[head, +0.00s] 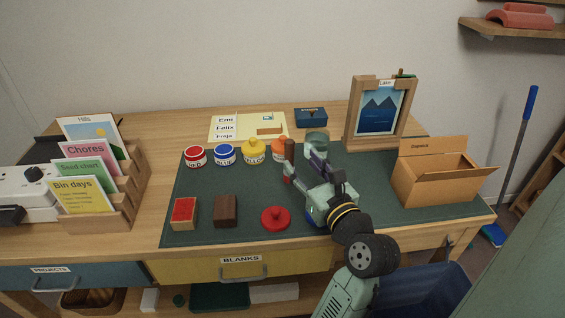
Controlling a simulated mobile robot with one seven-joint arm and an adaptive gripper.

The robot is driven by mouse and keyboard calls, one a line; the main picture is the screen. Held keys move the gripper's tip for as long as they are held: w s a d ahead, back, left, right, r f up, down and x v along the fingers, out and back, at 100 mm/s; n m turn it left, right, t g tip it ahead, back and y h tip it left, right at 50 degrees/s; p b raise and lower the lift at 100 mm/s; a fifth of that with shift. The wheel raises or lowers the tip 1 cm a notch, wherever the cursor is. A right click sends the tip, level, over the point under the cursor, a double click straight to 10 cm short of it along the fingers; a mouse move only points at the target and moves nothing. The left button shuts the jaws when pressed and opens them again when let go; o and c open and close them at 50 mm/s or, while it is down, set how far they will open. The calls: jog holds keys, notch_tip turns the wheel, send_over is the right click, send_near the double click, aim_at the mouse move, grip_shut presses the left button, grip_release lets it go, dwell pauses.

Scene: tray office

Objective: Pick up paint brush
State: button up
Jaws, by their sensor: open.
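My gripper (303,165) is over the dark green mat (190,230), right of the middle of the desk, and its jaws are open. A brown upright handle-like piece (289,151) shows at the gripper's left side, in front of the orange jar (277,146). It may be the paint brush, but it is too small to be sure. I cannot tell whether the gripper touches it. No other brush is clearly visible. My arm and gripper hide part of the mat.
Red (195,157), blue (225,155) and yellow (253,152) jars line the mat's back. A red-topped block (184,213), brown block (225,211) and red lid (276,218) lie in front. A picture frame (382,108) and open cardboard box (430,180) stand right; a card rack (120,205) stands left.

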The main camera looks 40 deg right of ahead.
aim_at(292, 151)
jog(key=p+x, duration=0.1)
jog(key=x, duration=0.6)
jog(key=shift+w+a, duration=0.1)
jog(key=shift+w, duration=0.05)
jog(key=shift+c, duration=0.5)
grip_shut()
